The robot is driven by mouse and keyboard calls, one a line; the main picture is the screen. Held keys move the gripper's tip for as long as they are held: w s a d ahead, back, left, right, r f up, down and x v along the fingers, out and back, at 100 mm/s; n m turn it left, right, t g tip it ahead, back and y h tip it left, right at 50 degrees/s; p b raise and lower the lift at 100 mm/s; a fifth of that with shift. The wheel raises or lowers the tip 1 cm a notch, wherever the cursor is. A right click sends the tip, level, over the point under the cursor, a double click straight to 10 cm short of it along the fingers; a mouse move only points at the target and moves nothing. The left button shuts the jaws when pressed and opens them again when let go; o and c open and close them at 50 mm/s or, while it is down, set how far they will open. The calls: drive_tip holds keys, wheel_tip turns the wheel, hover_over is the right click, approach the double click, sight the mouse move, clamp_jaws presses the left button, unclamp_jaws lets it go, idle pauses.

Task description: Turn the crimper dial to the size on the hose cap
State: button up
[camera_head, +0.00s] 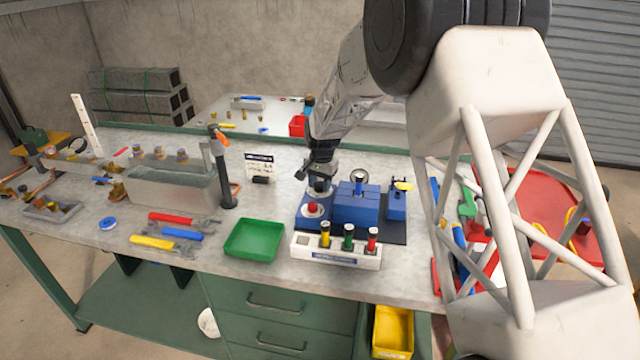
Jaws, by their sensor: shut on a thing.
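The blue crimper (357,207) stands on a dark mat on the workbench. A red round part (312,208) shows on its left front. My gripper (321,181) points down over the crimper's left part and is shut on what seems to be the dial there. The fingers and wrist cover most of the dial, and its markings cannot be read. A white rack (303,251) in front of the crimper holds upright pieces with yellow (325,234), green (348,238) and red (372,239) colours. Any size on a hose cap is too small to read.
A green tray (254,240) lies left of the rack. Pliers with red and blue handles (180,227) lie further left, near a grey metal trough (170,188). A black post (225,180) and a printed card (259,166) stand behind the tray. My arm hides much of the right side.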

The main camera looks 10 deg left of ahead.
sight(321, 184)
drive_tip(key=shift+m, duration=0.6)
drive_tip(key=o, duration=0.9)
drive_tip(key=shift+d+r, duration=0.15)
drive_tip(key=shift+r, duration=3.8)
